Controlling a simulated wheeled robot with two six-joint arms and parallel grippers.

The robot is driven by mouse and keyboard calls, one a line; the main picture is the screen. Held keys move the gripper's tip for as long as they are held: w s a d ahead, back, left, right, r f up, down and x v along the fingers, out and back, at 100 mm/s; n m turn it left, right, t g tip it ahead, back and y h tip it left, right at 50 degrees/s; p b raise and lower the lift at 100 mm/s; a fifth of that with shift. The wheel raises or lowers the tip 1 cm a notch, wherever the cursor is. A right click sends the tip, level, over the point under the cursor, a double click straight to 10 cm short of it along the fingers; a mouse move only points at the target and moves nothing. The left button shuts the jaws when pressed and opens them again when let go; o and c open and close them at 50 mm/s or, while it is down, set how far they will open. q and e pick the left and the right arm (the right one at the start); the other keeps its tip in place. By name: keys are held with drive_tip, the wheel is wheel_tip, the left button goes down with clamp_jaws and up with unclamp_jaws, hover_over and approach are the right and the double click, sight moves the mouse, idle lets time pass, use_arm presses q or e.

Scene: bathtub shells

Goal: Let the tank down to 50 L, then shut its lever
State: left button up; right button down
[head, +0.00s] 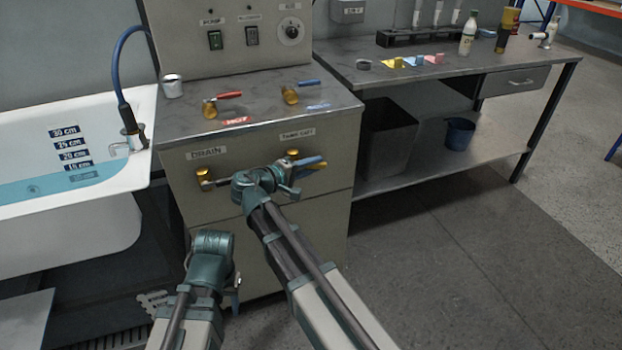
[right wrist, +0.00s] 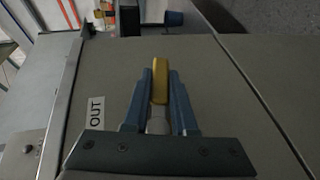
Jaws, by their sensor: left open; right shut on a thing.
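My right gripper (head: 309,165) is at the panel front, beside the TANK OUT label (head: 297,134). In the right wrist view its blue fingers (right wrist: 160,98) are shut on the yellow lever (right wrist: 161,79) of that valve; the end of the label, OUT (right wrist: 97,111), shows beside it. My left gripper (head: 234,292) is low in front of the cabinet; its fingers are mostly hidden, and it touches no lever that I can see. I see no litre scale or tank level in either view.
The bathtub (head: 140,106) at left holds blue water just below its 15 cm mark. The DRAIN valve (head: 204,178) is left of my right wrist. Red (head: 229,95) and blue (head: 308,84) handled taps sit on the cabinet top. A workbench (head: 400,76) stands at right; floor before it is clear.

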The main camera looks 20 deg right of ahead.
drive_tip(key=shift+s+d+r+n+h+b, duration=0.1)
drive_tip(key=shift+r+n+h+b, duration=0.2)
drive_tip(key=shift+h+b, duration=0.75)
drive_tip(key=shift+r+t+b, duration=0.2)
drive_tip(key=shift+t+b, duration=0.2)
drive_tip(key=shift+b, duration=0.05)
drive_tip(key=shift+r+h, duration=0.1)
drive_tip(key=shift+h, duration=0.15)
drive_tip(key=c, duration=0.7)
unclamp_jaws()
